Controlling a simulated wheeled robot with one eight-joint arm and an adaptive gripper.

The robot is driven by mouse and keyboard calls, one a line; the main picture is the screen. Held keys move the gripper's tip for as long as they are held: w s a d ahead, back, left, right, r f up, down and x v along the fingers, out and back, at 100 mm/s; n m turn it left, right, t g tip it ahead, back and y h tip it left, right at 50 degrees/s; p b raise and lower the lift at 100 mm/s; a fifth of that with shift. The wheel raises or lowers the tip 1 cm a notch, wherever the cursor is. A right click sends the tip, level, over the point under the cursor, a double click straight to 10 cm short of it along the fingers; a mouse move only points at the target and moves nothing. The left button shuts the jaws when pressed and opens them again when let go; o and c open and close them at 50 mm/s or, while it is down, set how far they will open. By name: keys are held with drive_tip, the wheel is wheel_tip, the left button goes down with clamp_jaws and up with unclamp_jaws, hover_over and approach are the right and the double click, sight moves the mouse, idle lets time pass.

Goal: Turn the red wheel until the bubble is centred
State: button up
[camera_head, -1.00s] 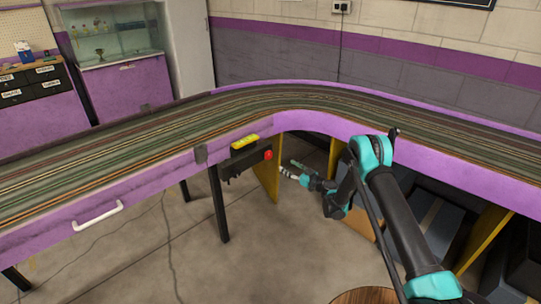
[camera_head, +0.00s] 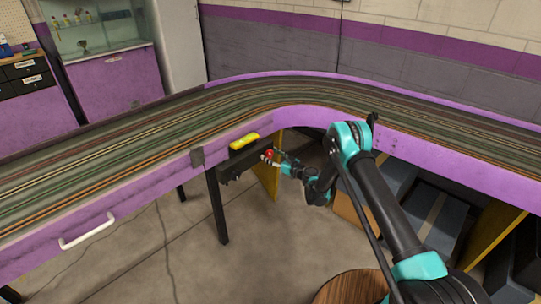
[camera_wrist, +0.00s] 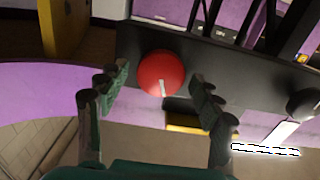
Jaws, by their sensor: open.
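The red wheel (camera_head: 269,155) sits on the right end of a black bracket (camera_head: 240,164) under the purple track edge. In the wrist view the red wheel (camera_wrist: 161,73) is round with a pale mark low on its face. My gripper (camera_wrist: 160,92) is open, with one finger on each side of the wheel and a gap to both. In the head view my gripper (camera_head: 275,160) is right at the wheel. The yellow level (camera_head: 244,141) lies on top of the bracket; its bubble is too small to make out.
The slot track (camera_head: 200,125) curves above the bracket, with a purple side. A black table leg (camera_head: 217,206) stands left of the wheel and a yellow panel (camera_head: 266,180) stands below it. A round wooden top (camera_head: 350,285) is at the front.

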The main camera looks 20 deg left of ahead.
drive_tip(key=c, duration=1.1)
drive_tip(key=shift+c, duration=0.2)
drive_tip(key=shift+m, duration=0.3)
drive_tip(key=m, duration=0.7)
drive_tip(key=shift+w+d+f, duration=0.1)
drive_tip(key=shift+w, duration=0.05)
drive_tip(key=m, duration=0.4)
drive_tip(key=shift+m, duration=0.3)
drive_tip(key=shift+f+m, duration=0.15)
drive_tip(key=shift+m, duration=1.65)
drive_tip(key=shift+w, duration=0.1)
drive_tip(key=shift+d, duration=0.1)
